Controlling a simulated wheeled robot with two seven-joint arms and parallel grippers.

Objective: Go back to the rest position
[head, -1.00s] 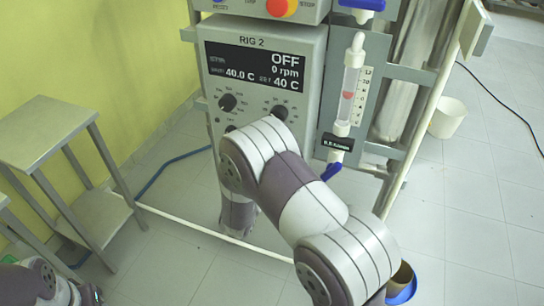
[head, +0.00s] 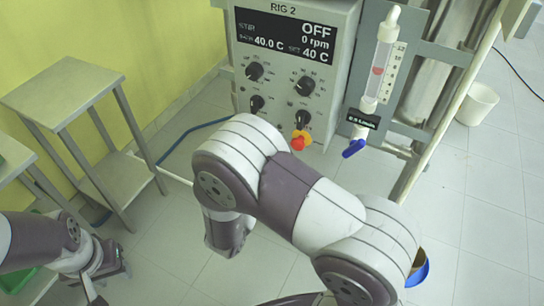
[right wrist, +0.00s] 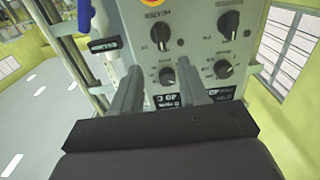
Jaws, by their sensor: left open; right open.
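My left gripper (head: 106,282) is at the lower left of the head view, its jaws open and empty, over the floor near the stool. My right arm (head: 300,205) crosses the middle of the head view in front of the rig. Its gripper does not show clearly there. In the right wrist view my right gripper (right wrist: 160,78) is open, with two dark fingers apart and nothing between them. Behind the fingers is the control panel (right wrist: 195,50) with its black knobs. The Rig 2 control panel (head: 283,80) also shows in the head view, with its display reading OFF and 0 rpm.
A grey metal stool (head: 62,82) stands by the yellow wall at left. A syringe-like tube (head: 383,62) with a blue tap (head: 354,148) hangs on the frame right of the panel. A white bucket (head: 477,104) stands behind. A blue-rimmed vessel (head: 419,272) is partly hidden by my arm.

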